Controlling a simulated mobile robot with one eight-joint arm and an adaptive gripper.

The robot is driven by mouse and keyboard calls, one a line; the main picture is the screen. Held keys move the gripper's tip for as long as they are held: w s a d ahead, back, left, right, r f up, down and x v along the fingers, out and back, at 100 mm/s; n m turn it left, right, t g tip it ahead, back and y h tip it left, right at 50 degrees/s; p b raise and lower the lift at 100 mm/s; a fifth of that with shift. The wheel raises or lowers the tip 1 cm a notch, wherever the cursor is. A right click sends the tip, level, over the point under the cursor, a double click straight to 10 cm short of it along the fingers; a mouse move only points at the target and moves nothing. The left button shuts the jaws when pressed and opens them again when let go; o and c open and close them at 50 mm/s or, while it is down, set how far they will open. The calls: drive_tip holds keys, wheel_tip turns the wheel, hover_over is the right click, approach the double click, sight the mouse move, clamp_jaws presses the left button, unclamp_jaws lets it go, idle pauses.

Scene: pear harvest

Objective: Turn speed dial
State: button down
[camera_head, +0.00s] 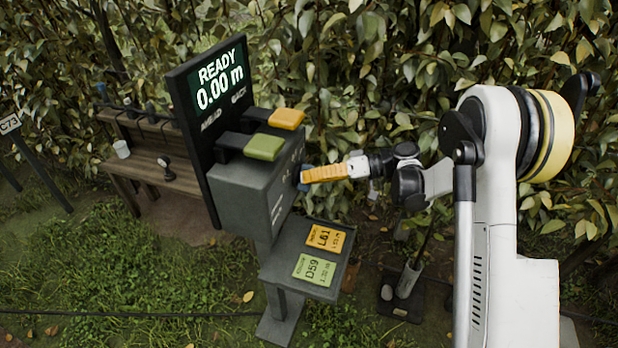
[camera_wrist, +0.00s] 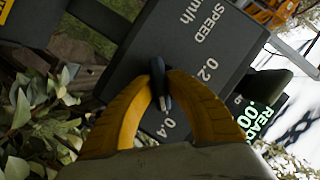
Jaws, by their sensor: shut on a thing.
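The speed dial (camera_wrist: 160,84) is a small dark knob on the side panel of the grey control box (camera_head: 240,190). White print beside it in the wrist view reads SPEED, 0.2 and 0.4. My gripper (camera_wrist: 161,80) has its two yellow fingers closed around the knob, one on each side. In the head view my gripper (camera_head: 306,175) reaches in from the right and meets the box's right face. The fingers hide most of the knob there. The screen (camera_head: 218,80) above the box reads READY 0.00 m.
Below is a shelf (camera_head: 272,271) with two cards, L61 (camera_head: 327,238) and D59 (camera_head: 314,269). A wooden bench (camera_head: 150,165) with a white cup (camera_head: 121,149) stands at left. Dense foliage fills the back.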

idle(0.3)
drive_tip(key=c, duration=1.3)
unclamp_jaws()
drive_tip(key=shift+a, duration=0.1)
drive_tip(key=shift+c, duration=0.2)
drive_tip(key=v, duration=1.2)
